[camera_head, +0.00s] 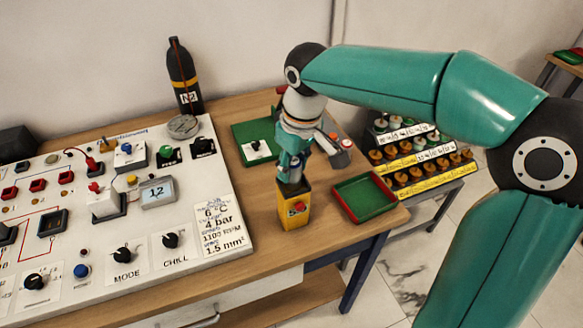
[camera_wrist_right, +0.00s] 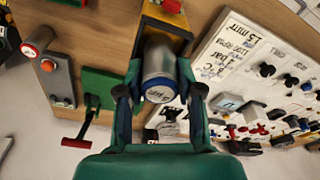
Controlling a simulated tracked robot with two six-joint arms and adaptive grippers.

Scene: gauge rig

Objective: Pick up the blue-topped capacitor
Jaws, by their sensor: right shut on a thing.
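The capacitor (camera_wrist_right: 158,62) is a grey cylinder with a blue-rimmed, pale-faced top. In the right wrist view it sits between the fingers of my right gripper (camera_wrist_right: 160,93), which is shut on it near the top. In the head view my right gripper (camera_head: 293,166) points down over a yellow box (camera_head: 294,212) with a red button on its front. The capacitor's lower part is at the box's mouth; I cannot tell how deep it sits. My left gripper is not in view.
A white control panel (camera_head: 125,262) with knobs and switches fills the table's left. A red-and-green tray (camera_head: 364,198) lies right of the box. A green board (camera_head: 244,154) lies behind it. A black bottle (camera_head: 183,75) stands at the back. A stepped rack (camera_head: 415,160) stands at right.

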